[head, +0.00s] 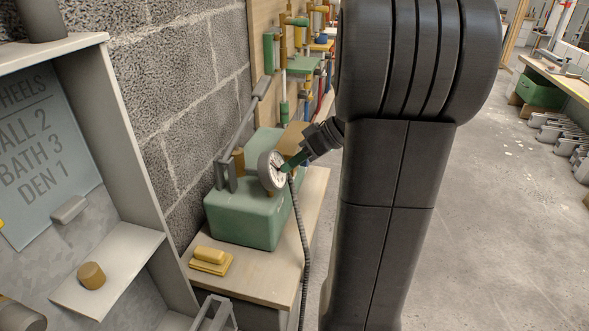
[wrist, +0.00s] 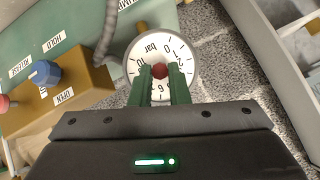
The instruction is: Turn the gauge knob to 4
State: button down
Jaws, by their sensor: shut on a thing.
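The gauge (head: 267,172) is a round white dial in a grey rim at the front of a green box (head: 240,222). In the wrist view the gauge (wrist: 186,52) appears turned over, with "bar" and several numbers on its face. A small red knob (wrist: 160,71) sits at its centre. My gripper (head: 287,167) reaches the dial from the right, and its green fingers are shut on the red knob. The fingers hide part of the lower dial. I cannot make out a pointer or the set value.
A brown block with a blue knob (wrist: 45,73) and HOLD, RELEASE and OPEN labels is left of the gauge in the wrist view. A yellow block (head: 210,261) lies on the bench (head: 248,272). A dark hose (head: 302,235) hangs below the gauge. A block wall stands behind.

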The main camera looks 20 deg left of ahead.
jog(key=shift+s+n+b, duration=0.1)
jog(key=shift+n+b, duration=0.2)
dwell(0.4)
jog(key=c, duration=1.4)
grip_release()
jog(key=shift+d+r, duration=0.1)
jog(key=p+v, duration=0.5)
jog(key=v, duration=0.8)
jog(key=shift+d+r, duration=0.2)
jog(key=shift+r, duration=0.1)
jog(key=shift+s+f, duration=0.1)
jog(key=b+x, duration=0.2)
jog(key=x, duration=0.5)
jog(key=b+x, duration=0.2)
jog(key=x, duration=0.4)
jog(key=shift+a+f+b, duration=0.3)
jog(key=shift+b, duration=0.1)
